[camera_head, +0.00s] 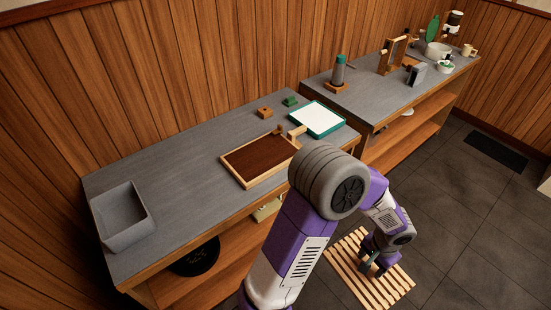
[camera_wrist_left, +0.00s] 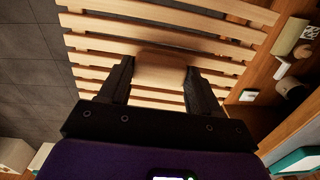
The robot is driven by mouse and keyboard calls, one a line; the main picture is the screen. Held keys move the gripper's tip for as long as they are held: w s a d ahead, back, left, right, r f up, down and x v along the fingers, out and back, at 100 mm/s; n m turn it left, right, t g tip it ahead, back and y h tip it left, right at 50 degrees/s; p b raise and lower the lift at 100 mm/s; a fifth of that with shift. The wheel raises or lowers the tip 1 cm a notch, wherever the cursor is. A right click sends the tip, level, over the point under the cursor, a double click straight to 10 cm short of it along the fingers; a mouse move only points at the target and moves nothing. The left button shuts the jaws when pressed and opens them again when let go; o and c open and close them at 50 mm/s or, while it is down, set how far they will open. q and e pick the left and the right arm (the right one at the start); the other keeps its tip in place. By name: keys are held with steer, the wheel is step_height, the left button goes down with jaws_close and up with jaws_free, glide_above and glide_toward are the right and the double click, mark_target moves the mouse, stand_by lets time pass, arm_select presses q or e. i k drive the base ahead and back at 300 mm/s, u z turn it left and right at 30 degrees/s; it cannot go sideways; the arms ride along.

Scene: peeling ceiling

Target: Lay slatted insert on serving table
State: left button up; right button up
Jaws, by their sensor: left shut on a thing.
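The slatted insert (camera_head: 345,263), several pale wooden slats on crossbars, hangs low right of centre in the head view, in front of the dark floor. It fills the upper part of the left wrist view (camera_wrist_left: 120,45). My left gripper (camera_head: 373,266) is at the insert. In the left wrist view its two dark fingers (camera_wrist_left: 158,80) are shut on a wooden piece at the middle of the insert. Two grey-topped wooden tables stand along the wall, a near one (camera_head: 190,160) and a farther one (camera_head: 362,95); I cannot tell which is the serving table. My right gripper is out of view.
The near table bears a grey bin (camera_head: 122,216), a brown wood-framed tray (camera_head: 258,160), a green-rimmed white tray (camera_head: 317,118) and small blocks. Its middle left is clear. The farther table holds a bottle (camera_head: 338,72), a wooden frame and dishes. My arm hides part of the near table's front.

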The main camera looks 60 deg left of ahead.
mark_target(195, 191)
steer(key=u, duration=2.2)
steer(key=i, duration=1)
